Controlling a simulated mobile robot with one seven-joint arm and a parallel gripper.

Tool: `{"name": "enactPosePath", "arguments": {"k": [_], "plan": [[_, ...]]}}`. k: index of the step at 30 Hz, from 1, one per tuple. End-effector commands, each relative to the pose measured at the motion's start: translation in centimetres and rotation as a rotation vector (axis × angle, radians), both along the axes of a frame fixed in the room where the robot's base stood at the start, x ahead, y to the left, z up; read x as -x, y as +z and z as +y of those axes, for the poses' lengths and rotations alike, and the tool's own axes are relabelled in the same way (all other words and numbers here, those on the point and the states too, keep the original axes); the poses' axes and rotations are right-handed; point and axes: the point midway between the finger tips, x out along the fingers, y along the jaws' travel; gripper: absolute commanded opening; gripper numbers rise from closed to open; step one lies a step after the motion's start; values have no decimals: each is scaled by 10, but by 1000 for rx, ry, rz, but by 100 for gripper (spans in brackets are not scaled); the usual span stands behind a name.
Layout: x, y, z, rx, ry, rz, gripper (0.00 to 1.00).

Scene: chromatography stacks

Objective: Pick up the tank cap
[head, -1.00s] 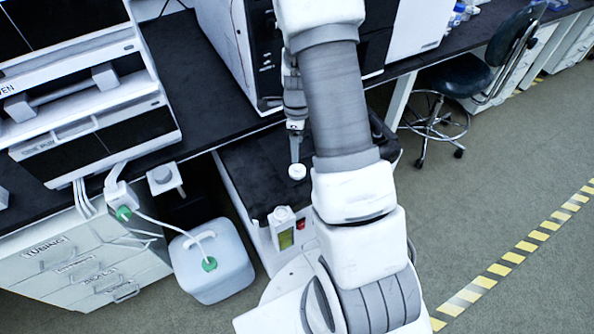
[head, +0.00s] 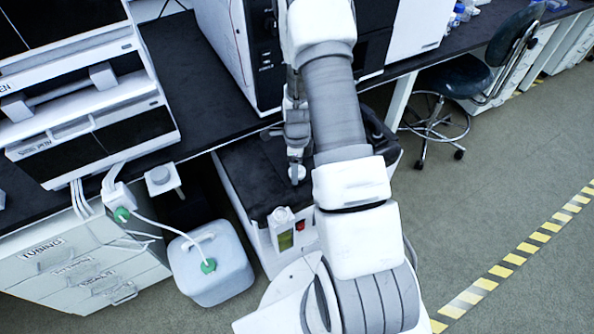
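A small round white piece, which looks like the tank cap (head: 298,178), lies on a flat black top (head: 250,180) left of my arm. My gripper (head: 295,160) points down right at it and covers its upper part in the picture. Whether the fingers touch or straddle it cannot be made out. The finger opening is too small and hidden to tell. A white tank (head: 218,283) stands on the floor at lower left, with a green fitting (head: 208,266) on its top and a white tube running to it.
A dark bench (head: 205,95) with white instruments runs behind. White drawers (head: 75,270) stand left of the tank. A small white box with a greenish panel (head: 283,228) stands near the black top's front edge. A stool (head: 450,85) stands at right; the floor in front is open.

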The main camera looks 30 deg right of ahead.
Motion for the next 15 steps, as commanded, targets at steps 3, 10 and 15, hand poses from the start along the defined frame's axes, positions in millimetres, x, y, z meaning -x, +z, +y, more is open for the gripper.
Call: {"name": "enactPosePath", "arguments": {"k": [3,10,15], "plan": [[0,0,0,0,0,0,66],[0,0,0,0,1,0,25],[0,1,0,0,1,0,9]]}}
